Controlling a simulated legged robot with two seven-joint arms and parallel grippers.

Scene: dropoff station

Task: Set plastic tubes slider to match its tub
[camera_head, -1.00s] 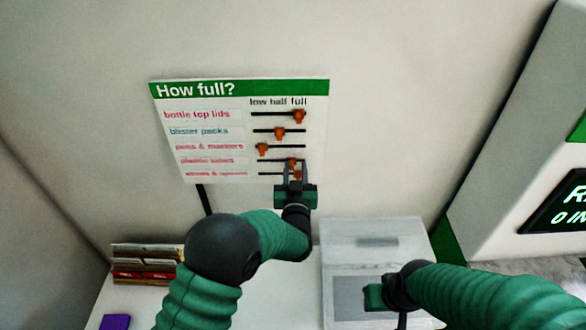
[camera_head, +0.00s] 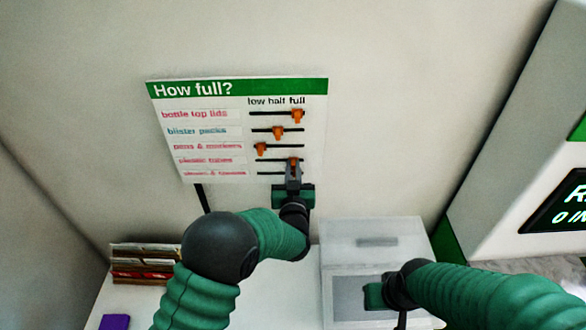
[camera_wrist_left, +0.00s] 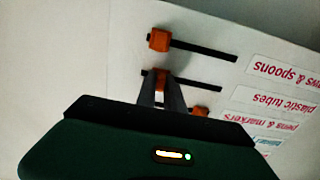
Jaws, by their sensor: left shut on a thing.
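The "How full?" board (camera_head: 210,150) is on the wall, with several labelled rows and orange sliders under low, half and full. The plastic tubes slider (camera_head: 293,160) sits between half and full, closer to full; it also shows in the left wrist view (camera_wrist_left: 162,76). My left gripper (camera_head: 293,169) is shut on this slider from below, its fingers (camera_wrist_left: 161,92) on either side of the knob. The gripper hides the bottom row's slider in the head view; the left wrist view shows that slider (camera_wrist_left: 158,40) near the full end. My right gripper (camera_head: 375,296) is low at the right, away from the board.
The pens & markers slider (camera_head: 261,148) is at low, just above. A pale translucent bin (camera_head: 345,236) stands below right, partly behind my right arm; its contents are unclear. A brown rack (camera_head: 145,262) and a purple item (camera_head: 115,321) are at lower left.

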